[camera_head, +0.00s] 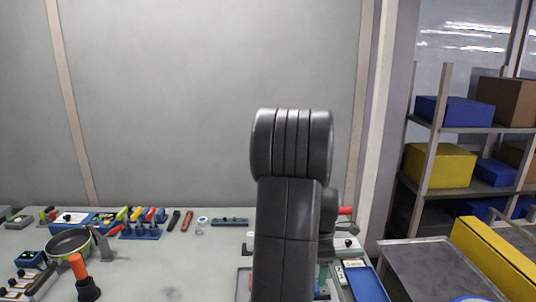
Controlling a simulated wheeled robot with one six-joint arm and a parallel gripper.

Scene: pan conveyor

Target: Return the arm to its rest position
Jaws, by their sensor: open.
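My arm rises upright in the camera_head view, its dark grey links standing in front of the right part of the workbench (170,268). Its thick rounded upper end is set against the pale wall. My gripper is not visible; only the arm's larger links show. A pan (68,243) with a dark inside and a green rim sits at the left of the bench.
Several hand tools and a blue holder (140,232) line the bench's back. An orange-handled tool (80,275) stands at front left. A blue tray (366,284) lies right of my arm. A grey cart (436,262) and a shelf with boxes (440,166) stand farther right. Mid-bench is mostly clear.

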